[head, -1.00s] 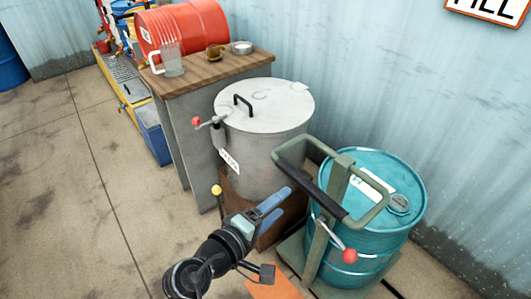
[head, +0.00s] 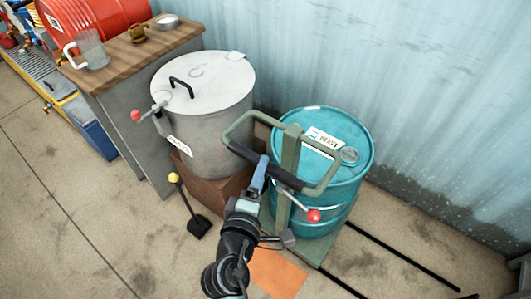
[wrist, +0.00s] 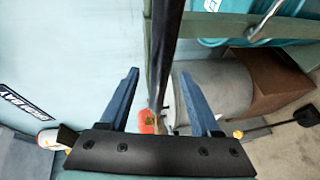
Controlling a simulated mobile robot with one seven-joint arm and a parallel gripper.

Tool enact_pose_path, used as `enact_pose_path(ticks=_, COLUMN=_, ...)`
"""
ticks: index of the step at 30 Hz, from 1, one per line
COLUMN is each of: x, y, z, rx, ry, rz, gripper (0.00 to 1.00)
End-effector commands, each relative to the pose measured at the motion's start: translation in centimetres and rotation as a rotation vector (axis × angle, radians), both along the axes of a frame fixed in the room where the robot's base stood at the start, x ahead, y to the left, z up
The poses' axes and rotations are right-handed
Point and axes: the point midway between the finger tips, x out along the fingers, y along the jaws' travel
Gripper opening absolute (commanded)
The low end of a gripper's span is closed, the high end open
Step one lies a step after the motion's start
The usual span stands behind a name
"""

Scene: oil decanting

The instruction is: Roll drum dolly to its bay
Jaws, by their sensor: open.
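The drum dolly (head: 289,160) has a green frame and a looped handle with a black grip (head: 287,180). It carries an upright teal drum (head: 325,190) with a white label. A lever with a red knob (head: 313,215) sticks out on its near side. My gripper (head: 261,168) is open at the handle's black grip. In the wrist view, the dark bar (wrist: 167,45) runs between the directions of my two blue fingers (wrist: 160,85); I cannot tell whether they touch it. Two dark rails (head: 410,262) run along the floor to the right of the dolly.
A grey lidded tank (head: 205,110) on a brown block stands left of the dolly. A yellow-knobbed pedal lever (head: 185,205) stands on the floor before it. A wooden-topped bench (head: 130,55) is farther left. An orange floor patch (head: 278,272) lies under my arm. The corrugated wall (head: 430,110) is behind.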

Motion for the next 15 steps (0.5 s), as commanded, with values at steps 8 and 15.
enact_pose_path(ticks=8, x=4.6, y=-1.1, z=-0.9, rx=0.0, ry=-0.001, rz=-0.001, gripper=0.64)
enact_pose_path(ticks=15, x=6.2, y=-1.4, z=-1.4, rx=0.0, ry=0.001, rz=0.0, gripper=0.64)
